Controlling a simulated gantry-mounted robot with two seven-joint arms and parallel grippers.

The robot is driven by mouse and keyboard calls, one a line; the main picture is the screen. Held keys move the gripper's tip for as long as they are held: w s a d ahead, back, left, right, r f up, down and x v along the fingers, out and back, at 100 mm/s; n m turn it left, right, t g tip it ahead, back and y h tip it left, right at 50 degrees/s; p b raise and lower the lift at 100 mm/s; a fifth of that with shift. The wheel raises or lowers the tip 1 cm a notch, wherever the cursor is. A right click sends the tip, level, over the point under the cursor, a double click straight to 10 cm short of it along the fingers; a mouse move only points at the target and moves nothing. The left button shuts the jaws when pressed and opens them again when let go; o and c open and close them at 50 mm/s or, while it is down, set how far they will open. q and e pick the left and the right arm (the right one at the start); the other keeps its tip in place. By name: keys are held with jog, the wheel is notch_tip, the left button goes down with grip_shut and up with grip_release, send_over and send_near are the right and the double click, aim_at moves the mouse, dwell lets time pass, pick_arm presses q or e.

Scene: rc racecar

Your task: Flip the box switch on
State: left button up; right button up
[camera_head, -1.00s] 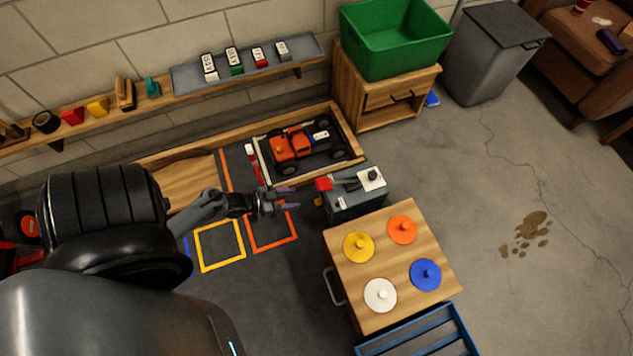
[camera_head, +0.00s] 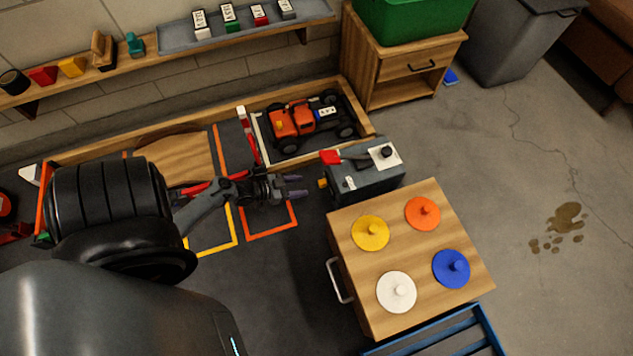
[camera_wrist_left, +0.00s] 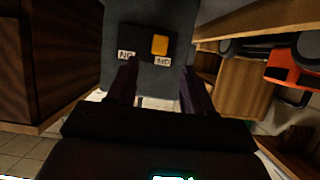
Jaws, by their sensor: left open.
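The grey box (camera_head: 365,182) stands on the floor beside the wooden cabinet, with a red-ended lever and a white plate with a black knob on top. Its yellow switch (camera_head: 322,183) sticks out of the left side. In the left wrist view the switch (camera_wrist_left: 159,46) sits on a dark panel, on the side of the label that seems to read OFF (camera_wrist_left: 163,61); the ON label (camera_wrist_left: 127,55) is at its left. My left gripper (camera_head: 294,186) is open and empty, left of the switch and apart from it. Its two fingers show below the panel in the wrist view.
An orange toy car (camera_head: 293,121) sits in a wooden-framed bay behind the box. The wooden cabinet (camera_head: 345,240) with coloured knobbed discs stands in front. A green bin (camera_head: 410,18) is at the back.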

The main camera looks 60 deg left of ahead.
aim_at(319, 184)
pick_arm(q)
jog(key=b+x, duration=0.3)
jog(key=x, duration=0.3)
jog(key=shift+w+d+f, duration=0.1)
jog(key=shift+w+f, duration=0.1)
jog(key=shift+w, duration=0.1)
jog(key=shift+w+f+b, duration=0.1)
jog(key=shift+w+b, duration=0.3)
jog(key=shift+w, duration=0.2)
grip_shut()
